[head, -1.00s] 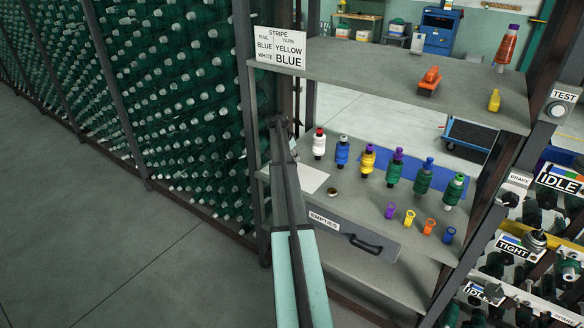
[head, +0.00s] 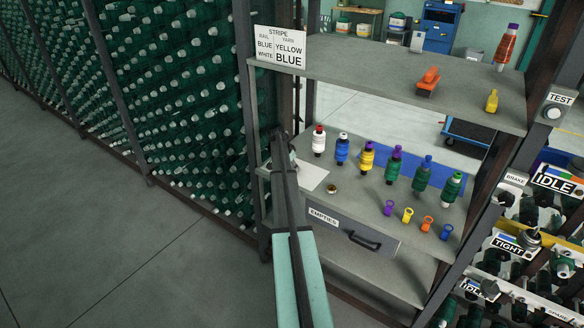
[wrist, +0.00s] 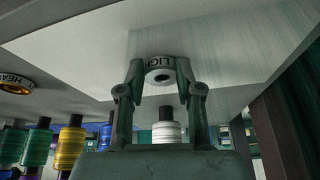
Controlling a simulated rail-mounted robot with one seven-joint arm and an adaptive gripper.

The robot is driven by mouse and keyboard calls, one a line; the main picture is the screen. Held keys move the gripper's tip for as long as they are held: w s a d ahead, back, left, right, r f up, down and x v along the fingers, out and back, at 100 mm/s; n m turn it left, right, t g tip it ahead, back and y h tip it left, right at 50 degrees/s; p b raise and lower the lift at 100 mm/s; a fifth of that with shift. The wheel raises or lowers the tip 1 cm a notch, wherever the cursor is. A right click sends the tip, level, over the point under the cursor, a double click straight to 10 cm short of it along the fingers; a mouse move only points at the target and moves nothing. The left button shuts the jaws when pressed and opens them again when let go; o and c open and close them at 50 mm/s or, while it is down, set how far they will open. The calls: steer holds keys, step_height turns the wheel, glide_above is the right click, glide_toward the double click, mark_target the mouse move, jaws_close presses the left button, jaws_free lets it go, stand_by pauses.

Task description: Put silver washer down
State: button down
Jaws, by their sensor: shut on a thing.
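The silver washer (wrist: 161,66), a ring with a dark band lettered "LIG…", sits between the fingertips of my gripper (wrist: 160,78) in the wrist view. My gripper is shut on it. The washer shows against the pale card (wrist: 85,48); I cannot tell whether it touches the card. In the head view my own arm hides the washer and most of the gripper, which is by the left end of the shelf. A brass washer (head: 332,188) lies on the shelf right of the card (head: 311,175); it also shows in the wrist view (wrist: 14,85), lettered "HEA…".
Several yarn spools stand in a row behind, the nearest being the white one (head: 318,142). Several small coloured rings, such as the purple one (head: 389,208), stand at front right. A drawer marked EMPTIES (head: 345,233) is below. A dark post (head: 243,110) borders the left.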

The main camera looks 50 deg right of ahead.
steer(key=c, duration=0.8)
jaws_free()
steer(key=shift+f, duration=0.1)
steer(key=shift+o, duration=0.2)
